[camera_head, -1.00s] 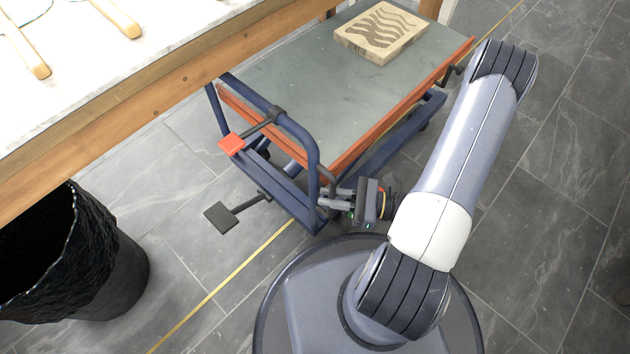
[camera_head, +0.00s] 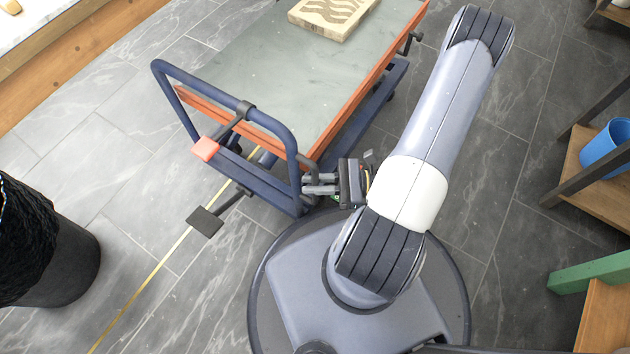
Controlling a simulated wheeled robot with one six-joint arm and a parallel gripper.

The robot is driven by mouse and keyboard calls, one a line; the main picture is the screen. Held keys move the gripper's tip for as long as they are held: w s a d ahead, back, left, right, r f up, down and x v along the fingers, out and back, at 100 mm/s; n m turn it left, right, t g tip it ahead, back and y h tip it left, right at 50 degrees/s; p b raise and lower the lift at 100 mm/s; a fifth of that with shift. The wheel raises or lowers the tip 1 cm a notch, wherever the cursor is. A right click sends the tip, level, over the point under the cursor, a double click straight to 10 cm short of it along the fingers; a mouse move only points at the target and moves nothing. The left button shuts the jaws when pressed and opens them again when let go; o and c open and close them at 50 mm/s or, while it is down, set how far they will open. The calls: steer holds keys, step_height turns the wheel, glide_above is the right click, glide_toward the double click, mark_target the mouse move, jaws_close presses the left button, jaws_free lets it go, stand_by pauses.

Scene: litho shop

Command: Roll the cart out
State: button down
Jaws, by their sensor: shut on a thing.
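The cart (camera_head: 270,75) has a grey top with orange-red edges and a blue tubular frame and handle (camera_head: 215,92). A pale block with a wavy dark pattern (camera_head: 333,14) lies on its top, cut off by the upper picture edge. A red pedal (camera_head: 206,149) and a dark pedal (camera_head: 205,221) stick out at the near end. My gripper (camera_head: 318,184) is shut on the cart handle near its lower right upright. The exact contact is small in the view.
A black bin (camera_head: 60,260) stands at the left. The wooden-edged table (camera_head: 70,55) is at upper left. Shelving with a blue bucket (camera_head: 606,150) and a green-edged bench (camera_head: 590,274) stand at right.

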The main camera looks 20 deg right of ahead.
steer(key=shift+s+d, duration=0.2)
steer(key=shift+s, duration=0.15)
steer(key=c, duration=1.5)
jaws_free()
steer(key=shift+d, duration=0.1)
